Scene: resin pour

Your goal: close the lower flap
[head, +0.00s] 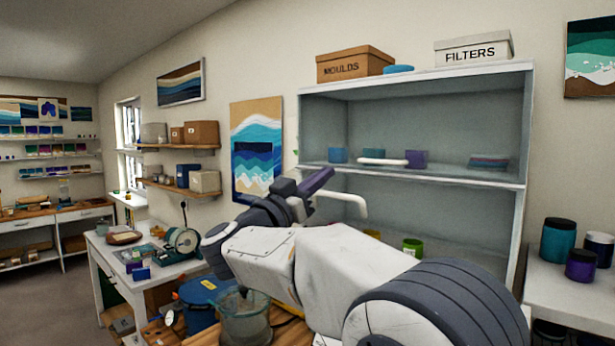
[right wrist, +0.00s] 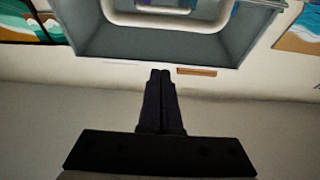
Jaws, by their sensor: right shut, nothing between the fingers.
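The white cabinet (head: 527,130) has an upper and a lower compartment. A white bar handle (head: 382,161) crosses the bottom of the upper compartment. A second, larger white bar handle (head: 347,197) stands out in front of the lower compartment; I take it for the lower flap's handle. The flap's panel is too clear to make out, so its angle is uncertain. My right gripper (head: 318,181) is just left of that handle, its purple fingers shut and empty; I cannot tell if they touch it. The fingers also show in the right wrist view (right wrist: 160,76), below a cabinet opening. My left gripper is out of view.
Boxes marked MOULDS (head: 354,65) and FILTERS (head: 473,49) stand on the cabinet. A green cup (head: 413,247) is in the lower compartment. A clear bucket (head: 245,318) stands below my right arm. Dark jars (head: 558,241) stand on a side table at right.

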